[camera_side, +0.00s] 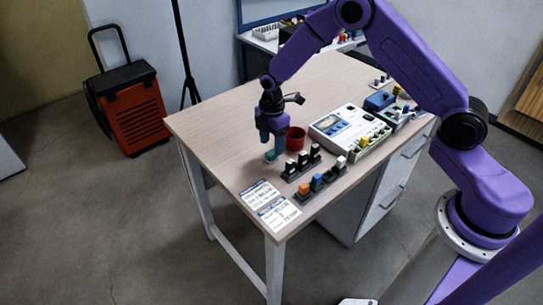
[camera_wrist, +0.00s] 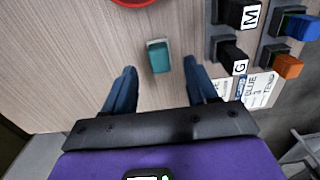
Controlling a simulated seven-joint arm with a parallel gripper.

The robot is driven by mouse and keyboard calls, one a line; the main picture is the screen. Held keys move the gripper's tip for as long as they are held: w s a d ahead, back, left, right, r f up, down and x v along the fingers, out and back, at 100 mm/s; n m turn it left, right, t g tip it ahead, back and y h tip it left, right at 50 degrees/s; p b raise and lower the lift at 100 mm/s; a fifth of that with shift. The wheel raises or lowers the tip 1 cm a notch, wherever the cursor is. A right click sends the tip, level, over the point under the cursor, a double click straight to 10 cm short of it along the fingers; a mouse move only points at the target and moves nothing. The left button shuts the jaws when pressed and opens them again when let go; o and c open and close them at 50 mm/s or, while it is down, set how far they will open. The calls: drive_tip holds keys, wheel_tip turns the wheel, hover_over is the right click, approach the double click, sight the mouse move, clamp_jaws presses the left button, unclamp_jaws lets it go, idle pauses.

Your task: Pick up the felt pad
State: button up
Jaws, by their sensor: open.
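A small teal block-shaped piece, which I take as the felt pad (camera_wrist: 159,57), lies on the wooden table top. In the side view the pad (camera_side: 270,156) shows just below my fingers, near the table's left front part. My gripper (camera_side: 271,142) points down above it, with its two blue fingers apart. In the wrist view my gripper (camera_wrist: 160,66) is open and empty, and the pad lies in the gap just ahead of the fingertips, nearer neither finger clearly. I cannot tell the exact height above it.
A red cup (camera_side: 296,138) stands close behind and right of the pad. Racks of labelled blocks (camera_side: 301,164) and (camera_side: 321,181) stand to the right. Printed cards (camera_side: 278,211) lie at the front corner. A white instrument (camera_side: 349,132) is farther right. The table's left side is clear.

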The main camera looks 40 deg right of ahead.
sight(271, 152)
drive_tip(key=shift+f, duration=1.7)
clamp_jaws()
drive_tip(key=shift+r, duration=0.15)
drive_tip(key=shift+w+r, duration=0.1)
drive_tip(key=shift+r, duration=0.5)
drive_tip(key=s+d+r, duration=0.2)
drive_tip(key=s+r, duration=0.9)
drive_tip(key=s, duration=0.3)
drive_tip(key=shift+r, duration=0.3)
